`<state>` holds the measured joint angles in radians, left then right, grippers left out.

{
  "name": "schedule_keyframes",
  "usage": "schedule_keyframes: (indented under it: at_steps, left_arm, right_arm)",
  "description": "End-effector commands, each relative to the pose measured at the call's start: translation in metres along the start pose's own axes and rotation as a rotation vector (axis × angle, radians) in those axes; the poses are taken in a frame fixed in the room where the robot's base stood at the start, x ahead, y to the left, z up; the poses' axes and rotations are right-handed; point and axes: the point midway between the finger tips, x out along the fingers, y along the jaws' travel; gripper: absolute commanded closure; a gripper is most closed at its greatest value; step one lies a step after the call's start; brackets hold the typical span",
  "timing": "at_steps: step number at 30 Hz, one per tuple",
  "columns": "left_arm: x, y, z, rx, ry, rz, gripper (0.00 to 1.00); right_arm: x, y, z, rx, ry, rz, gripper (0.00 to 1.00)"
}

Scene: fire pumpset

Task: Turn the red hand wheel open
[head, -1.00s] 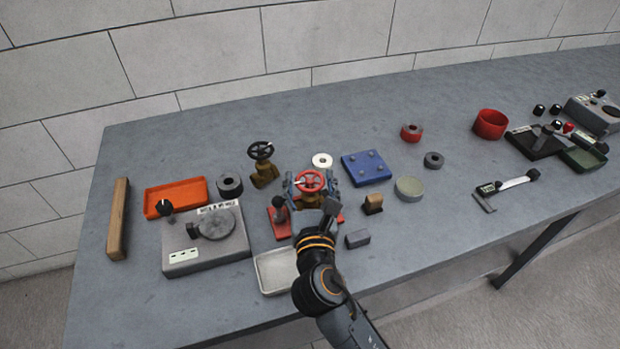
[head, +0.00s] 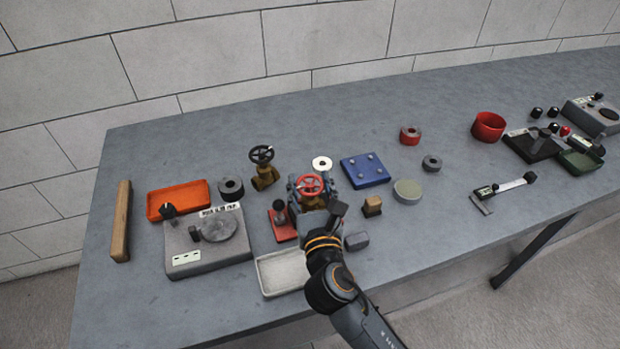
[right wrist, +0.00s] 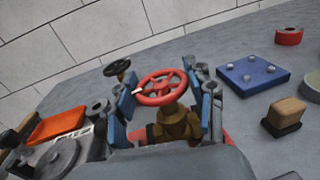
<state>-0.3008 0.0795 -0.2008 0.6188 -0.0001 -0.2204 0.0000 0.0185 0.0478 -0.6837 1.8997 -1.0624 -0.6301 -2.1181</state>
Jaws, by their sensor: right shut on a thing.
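The red hand wheel (head: 309,185) sits on a brass valve body near the middle of the table. In the right wrist view the red wheel (right wrist: 160,88) shows its spokes and a white mark at its left rim; the brass valve body (right wrist: 177,122) is below it. My right gripper (head: 310,190) is at the wheel, its fingers on either side of the rim. In the right wrist view the blue-padded fingers of my right gripper (right wrist: 164,92) are shut on the wheel. The exact contact is partly hidden. My left gripper is not in view.
A black hand wheel (head: 261,154) on a brass valve stands behind left. A red-based lever (head: 283,224), white tray (head: 283,272), grey box (head: 356,241) and wooden block (head: 372,206) are close to my right arm. A blue plate (head: 364,170) lies behind right.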

Motion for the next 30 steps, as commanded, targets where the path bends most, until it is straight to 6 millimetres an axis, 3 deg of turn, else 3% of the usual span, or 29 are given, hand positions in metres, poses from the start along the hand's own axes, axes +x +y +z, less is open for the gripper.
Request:
schedule_keyframes:
  at_steps: [1, 6, 14, 20, 30]
  left_arm:
    - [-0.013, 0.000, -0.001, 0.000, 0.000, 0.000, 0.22]
    - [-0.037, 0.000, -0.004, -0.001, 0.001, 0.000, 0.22]
    - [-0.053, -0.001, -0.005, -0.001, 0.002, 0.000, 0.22]
    - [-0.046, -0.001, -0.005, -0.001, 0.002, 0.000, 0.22]
    - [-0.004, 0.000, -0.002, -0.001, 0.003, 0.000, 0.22]
  right_arm:
    - [0.000, -0.002, 0.005, -0.008, 0.004, 0.031, 0.77]
    - [0.000, -0.003, 0.005, -0.011, 0.005, 0.164, 0.77]
    - [0.001, -0.004, 0.001, -0.010, 0.004, 0.409, 0.77]
    - [0.002, -0.004, -0.003, -0.008, 0.003, 0.598, 0.77]
    - [0.003, -0.004, -0.007, -0.005, 0.000, 0.896, 0.77]
